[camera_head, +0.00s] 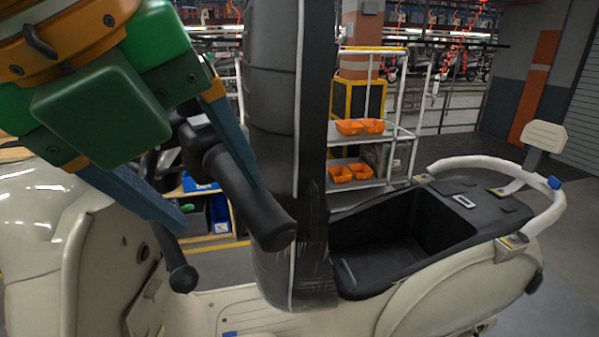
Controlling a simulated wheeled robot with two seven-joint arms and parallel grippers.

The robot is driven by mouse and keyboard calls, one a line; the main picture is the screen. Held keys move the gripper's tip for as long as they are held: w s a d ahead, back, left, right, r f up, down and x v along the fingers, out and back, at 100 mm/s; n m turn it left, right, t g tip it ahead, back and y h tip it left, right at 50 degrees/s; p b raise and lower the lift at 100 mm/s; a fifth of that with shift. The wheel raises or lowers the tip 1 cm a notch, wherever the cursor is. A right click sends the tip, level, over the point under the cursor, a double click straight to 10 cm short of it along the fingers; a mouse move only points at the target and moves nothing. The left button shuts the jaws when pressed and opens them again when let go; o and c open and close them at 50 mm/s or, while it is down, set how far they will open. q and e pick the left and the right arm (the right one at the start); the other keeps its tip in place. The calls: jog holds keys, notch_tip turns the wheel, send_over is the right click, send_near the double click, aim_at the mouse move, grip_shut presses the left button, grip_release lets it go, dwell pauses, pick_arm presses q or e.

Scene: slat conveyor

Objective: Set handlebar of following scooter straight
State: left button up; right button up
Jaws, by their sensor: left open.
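The cream scooter (440,300) stands across the view, its front at the left and its rear at the right. Its handlebar's black grip (245,200) points toward the lower right. A thinner black bar with a rounded end (180,275) hangs lower left of it. My left gripper (222,200), green with blue fingers, comes from the upper left. It is open, with the grip seen between its fingers; I cannot tell whether they touch it. My gripper hides much of the handlebar's middle, so its overall angle is unclear. My right gripper is out of view.
A tall black padded piece with white piping (275,110), apparently the raised seat, stands just right of the grip. Behind it is an open black storage well (400,250) and a white rear rail (555,205). A white rack with orange bins (350,127) stands beyond.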

pick_arm(q)
jog(key=shift+s+a, duration=0.1)
jog(key=shift+a, duration=0.2)
jog(key=shift+s+a, duration=0.15)
jog(key=shift+a, duration=0.15)
jog(key=shift+c, duration=0.9)
jog(key=shift+s+a, duration=0.1)
jog(key=shift+a, duration=0.15)
jog(key=c, duration=0.7)
grip_shut()
jog(key=shift+d, duration=0.3)
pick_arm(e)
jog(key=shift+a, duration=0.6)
pick_arm(q)
jog(key=shift+a, duration=0.15)
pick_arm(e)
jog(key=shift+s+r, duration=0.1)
